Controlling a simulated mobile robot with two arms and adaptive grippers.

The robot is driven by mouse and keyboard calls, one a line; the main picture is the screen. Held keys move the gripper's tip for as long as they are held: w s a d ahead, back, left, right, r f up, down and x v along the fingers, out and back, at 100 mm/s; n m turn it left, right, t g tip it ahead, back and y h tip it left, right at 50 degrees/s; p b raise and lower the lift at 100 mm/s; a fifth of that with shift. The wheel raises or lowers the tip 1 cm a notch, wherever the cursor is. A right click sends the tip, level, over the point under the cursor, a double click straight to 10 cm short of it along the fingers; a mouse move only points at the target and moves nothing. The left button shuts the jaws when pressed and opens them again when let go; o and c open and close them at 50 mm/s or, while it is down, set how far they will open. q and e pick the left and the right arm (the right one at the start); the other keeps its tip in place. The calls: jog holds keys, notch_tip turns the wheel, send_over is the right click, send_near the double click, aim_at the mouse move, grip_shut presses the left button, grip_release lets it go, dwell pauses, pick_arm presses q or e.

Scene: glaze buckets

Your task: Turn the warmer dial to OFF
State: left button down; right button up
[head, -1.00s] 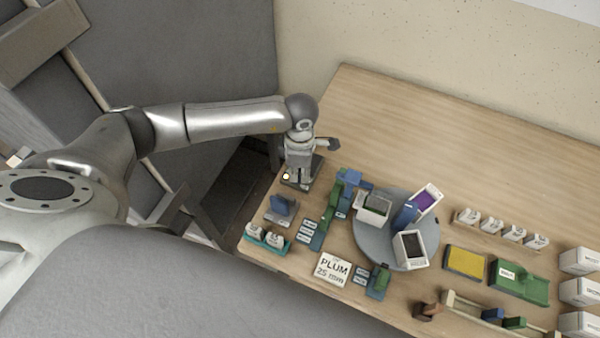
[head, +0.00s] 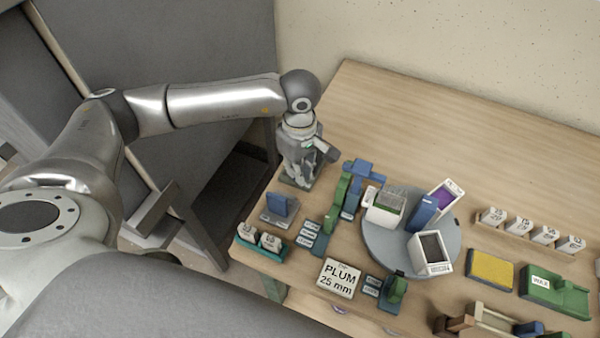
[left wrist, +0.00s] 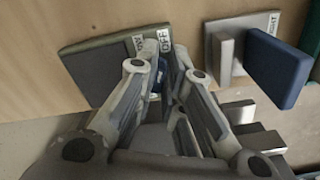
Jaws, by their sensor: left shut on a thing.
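The warmer (head: 290,182) is a dark, flat plate at the left end of the table, mostly hidden in the head view under my left gripper (head: 302,170). In the left wrist view its dark plate (left wrist: 95,72) shows beyond the fingers, with a white OFF label (left wrist: 150,47) at its edge beside another partly hidden label. My left gripper (left wrist: 160,88) points down and is shut on the dial (left wrist: 157,77), of which a small blue part shows between the fingers. Where the dial points is hidden. My right gripper is not in view.
A blue block on a grey base (head: 281,206) stands close to the warmer. A blue-and-green fixture (head: 345,195) and a round grey turntable (head: 380,248) with containers stand to the right. A PLUM 25 mm sign (head: 339,279) lies in front. The table's back is clear.

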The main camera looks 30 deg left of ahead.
pick_arm(q)
jog(key=shift+m, duration=0.3)
jog(key=c, duration=1.5)
grip_release()
jog(key=shift+c, duration=0.2)
jog(key=shift+r, duration=0.25)
notch_tip(320, 180, up, 12)
jog(key=shift+f, duration=0.2)
